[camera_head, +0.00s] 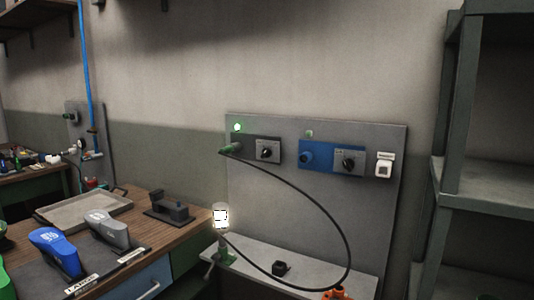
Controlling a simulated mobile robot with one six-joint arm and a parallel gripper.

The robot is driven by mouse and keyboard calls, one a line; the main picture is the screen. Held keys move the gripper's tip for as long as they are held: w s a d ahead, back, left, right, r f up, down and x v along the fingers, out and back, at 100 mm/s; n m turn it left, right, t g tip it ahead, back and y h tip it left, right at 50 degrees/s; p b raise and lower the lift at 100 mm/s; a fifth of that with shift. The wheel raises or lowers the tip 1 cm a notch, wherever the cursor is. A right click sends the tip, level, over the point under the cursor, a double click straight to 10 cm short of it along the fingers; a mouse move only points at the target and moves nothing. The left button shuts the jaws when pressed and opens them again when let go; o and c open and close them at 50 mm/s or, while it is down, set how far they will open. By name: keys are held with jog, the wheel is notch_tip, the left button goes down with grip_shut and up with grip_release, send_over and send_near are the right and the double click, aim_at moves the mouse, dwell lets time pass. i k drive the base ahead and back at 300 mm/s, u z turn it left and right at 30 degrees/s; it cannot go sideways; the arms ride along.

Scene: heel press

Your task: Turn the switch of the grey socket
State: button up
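The grey socket (247,143) is mounted at the left of an upright grey panel. Its rotary switch (267,152) has a dark knob on a light plate; the knob looks tilted, but its exact position is too small to read. A green plug (230,150) sits in the socket's left part, with a black cable (340,220) looping down from it. A green light (238,127) above the socket is lit. My gripper is not in view.
A blue socket (318,155) with its own switch (348,162) is right of the grey one. A glowing lamp (221,217) stands on the shelf (255,257) below. The wooden bench (165,232) is left, a metal rack (455,120) right. An orange object (338,292) is at the bottom edge.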

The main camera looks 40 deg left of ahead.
aim_at(266, 152)
jog(key=z, duration=0.05)
jog(key=i, duration=0.3)
jog(key=u, duration=4.2)
jog(key=i, duration=0.15)
jog(key=z, duration=2.65)
jog(key=k, duration=0.15)
jog(key=u, duration=1.45)
jog(key=i, duration=0.45)
jog(key=z, duration=0.05)
